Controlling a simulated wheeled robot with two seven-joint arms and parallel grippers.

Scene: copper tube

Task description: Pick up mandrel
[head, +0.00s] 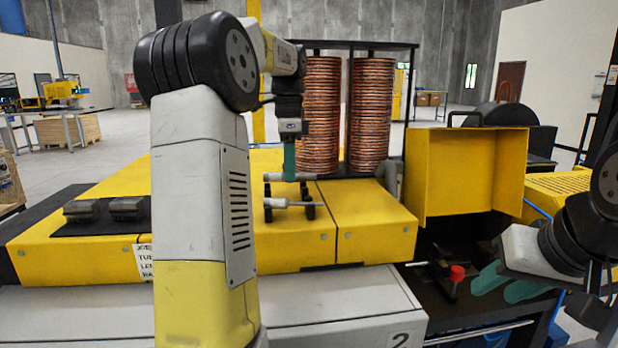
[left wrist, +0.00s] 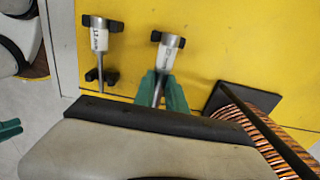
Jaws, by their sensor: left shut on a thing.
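Two silver mandrels with white labels are on the yellow machine top. The nearer mandrel (head: 288,203) lies across black rests; it also shows at the upper left of the left wrist view (left wrist: 99,40). My left gripper (head: 289,176) points down, shut on the farther mandrel (head: 272,177). In the left wrist view its teal fingers (left wrist: 160,98) are on either side of that mandrel's thin part (left wrist: 166,58). A black rest shows at its thick end; I cannot tell whether it is lifted clear. My right gripper (head: 508,287) is open and empty at the lower right.
Tall copper tube coils (head: 321,115) stand behind the mandrels in a black frame. A yellow guard box (head: 466,178) stands to the right, with a red knob (head: 457,272) below. Black blocks (head: 128,208) sit at left. My left arm hides part of the machine top.

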